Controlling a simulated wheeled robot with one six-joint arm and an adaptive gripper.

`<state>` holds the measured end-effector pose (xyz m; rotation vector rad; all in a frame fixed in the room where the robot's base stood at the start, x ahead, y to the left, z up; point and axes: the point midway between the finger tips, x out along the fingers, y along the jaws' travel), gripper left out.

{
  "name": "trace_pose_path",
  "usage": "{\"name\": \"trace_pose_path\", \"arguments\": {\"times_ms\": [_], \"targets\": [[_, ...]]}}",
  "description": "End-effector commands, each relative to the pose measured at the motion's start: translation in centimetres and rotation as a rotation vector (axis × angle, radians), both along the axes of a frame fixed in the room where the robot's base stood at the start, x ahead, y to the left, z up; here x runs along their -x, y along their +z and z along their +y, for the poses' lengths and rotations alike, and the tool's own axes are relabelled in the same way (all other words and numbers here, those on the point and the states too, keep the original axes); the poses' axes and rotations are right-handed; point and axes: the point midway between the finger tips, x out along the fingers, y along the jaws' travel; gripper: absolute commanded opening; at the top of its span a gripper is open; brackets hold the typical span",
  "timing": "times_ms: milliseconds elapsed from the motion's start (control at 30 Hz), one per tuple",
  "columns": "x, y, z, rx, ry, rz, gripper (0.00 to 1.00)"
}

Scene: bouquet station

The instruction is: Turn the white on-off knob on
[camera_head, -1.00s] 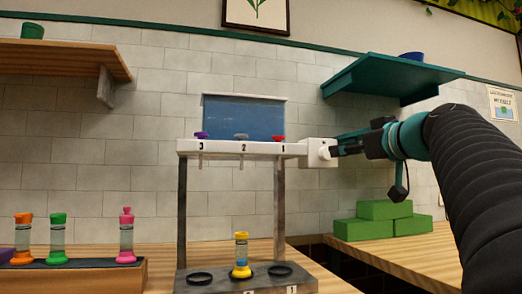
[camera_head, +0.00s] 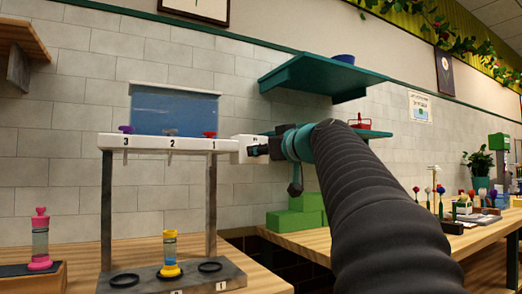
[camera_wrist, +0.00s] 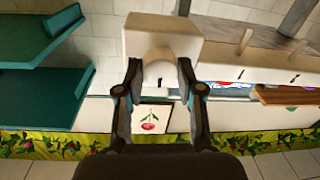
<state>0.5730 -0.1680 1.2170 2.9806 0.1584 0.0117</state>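The white on-off knob (camera_wrist: 159,68) sticks out of a white box (camera_wrist: 165,30) in the wrist view, with a short dark mark on its face. My gripper (camera_wrist: 160,72) has one finger on each side of the knob, with the fingers apart. I cannot tell whether the pads touch it. In the head view the white box (camera_head: 248,141) is at the right end of the white dispenser bar (camera_head: 170,143). My gripper (camera_head: 257,151) is at the box's front there and mostly hides the knob.
A blue tank (camera_head: 172,108) stands behind the bar. A yellow-topped vial (camera_head: 169,252) stands on the grey base (camera_head: 225,272) below. Green blocks (camera_head: 297,216) and teal shelves (camera_head: 320,76) are behind my arm. A flower table (camera_head: 470,240) is at the right.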

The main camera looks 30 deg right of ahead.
Motion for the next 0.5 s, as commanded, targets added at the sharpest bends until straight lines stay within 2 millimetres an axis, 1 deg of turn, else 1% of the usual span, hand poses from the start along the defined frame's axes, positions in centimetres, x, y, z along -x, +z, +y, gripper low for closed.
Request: {"name": "trace_pose_path", "arguments": {"times_ms": [33, 67, 100, 333, 500], "targets": [[0.00, 0.01, -0.02, 0.000, -0.001, 0.000, 0.15], [0.00, 0.01, -0.02, 0.000, -0.001, 0.000, 0.08], [0.00, 0.01, -0.02, 0.000, -0.001, 0.000, 0.03], [0.00, -0.02, -0.02, -0.015, -0.001, -0.001, 0.03], [0.01, -0.07, -0.02, -0.072, 0.000, 0.001, 0.03]]}}
